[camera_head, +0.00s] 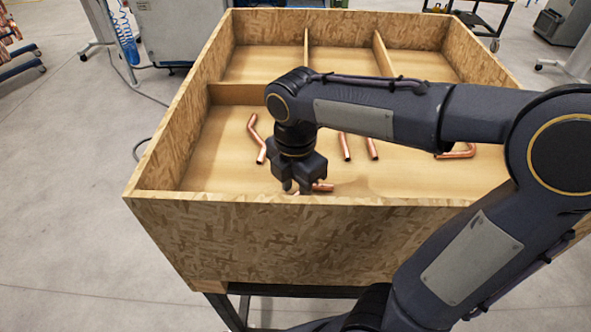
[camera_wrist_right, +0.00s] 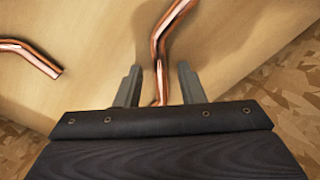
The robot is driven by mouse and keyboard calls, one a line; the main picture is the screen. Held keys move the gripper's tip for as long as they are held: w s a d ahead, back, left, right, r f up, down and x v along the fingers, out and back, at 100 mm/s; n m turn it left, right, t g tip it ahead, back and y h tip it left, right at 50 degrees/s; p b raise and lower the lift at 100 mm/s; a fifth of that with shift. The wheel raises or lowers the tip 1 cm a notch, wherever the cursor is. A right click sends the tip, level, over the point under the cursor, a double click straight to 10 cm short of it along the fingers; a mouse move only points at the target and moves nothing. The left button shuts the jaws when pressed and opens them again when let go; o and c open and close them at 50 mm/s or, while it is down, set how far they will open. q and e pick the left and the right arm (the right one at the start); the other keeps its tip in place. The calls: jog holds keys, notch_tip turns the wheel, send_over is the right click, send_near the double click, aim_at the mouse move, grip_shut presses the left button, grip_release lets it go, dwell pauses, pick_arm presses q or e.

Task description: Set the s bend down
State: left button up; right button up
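A bent copper tube, which looks like the s bend (camera_wrist_right: 160,50), lies on the crate floor in the right wrist view. My right gripper (camera_wrist_right: 159,72) has its two fingers apart, one on each side of the tube, with a visible gap on both sides. In the head view the right gripper (camera_head: 295,187) points down inside the near part of the crate, close to the front wall. A short piece of copper tube (camera_head: 323,187) shows just right of its fingers; the rest is hidden by the gripper and front wall. My left gripper is not in view.
The wooden crate (camera_head: 270,235) has a large near compartment and several smaller far ones, which look empty. A bent tube (camera_head: 257,138) lies left of the gripper, two tubes (camera_head: 345,147) lie behind my arm, and another (camera_head: 458,151) lies right. Another tube (camera_wrist_right: 30,55) shows in the wrist view.

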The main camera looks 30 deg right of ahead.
aim_at(295, 194)
notch_tip(295, 194, up, 12)
dwell(0.4)
dwell(0.3)
